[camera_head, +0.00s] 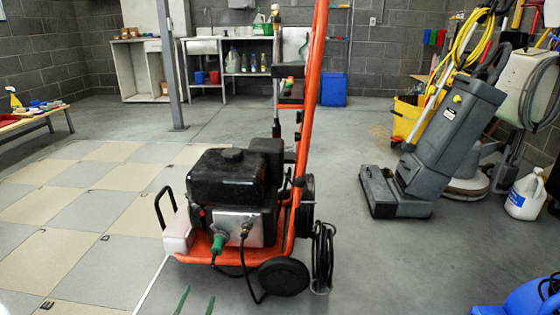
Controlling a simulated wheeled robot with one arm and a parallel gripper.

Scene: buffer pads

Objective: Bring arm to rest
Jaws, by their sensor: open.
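My gripper (199,293) shows only as two thin green fingertips at the bottom edge, left of the middle. They stand apart with bare floor between them, so it is open and empty. The rest of my gripper and arm is out of view. The fingertips appear below an orange-framed pressure washer (275,258) with a black engine, which stands upright in the middle of the view. I see no contact between them.
Beige and grey floor pads (85,215) lie at left, by a low bench (38,124). A grey floor-cleaning machine (450,135), yellow bucket (405,118) and white jug (525,195) stand at right. A blue object (520,300) is at bottom right. Open floor lies between.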

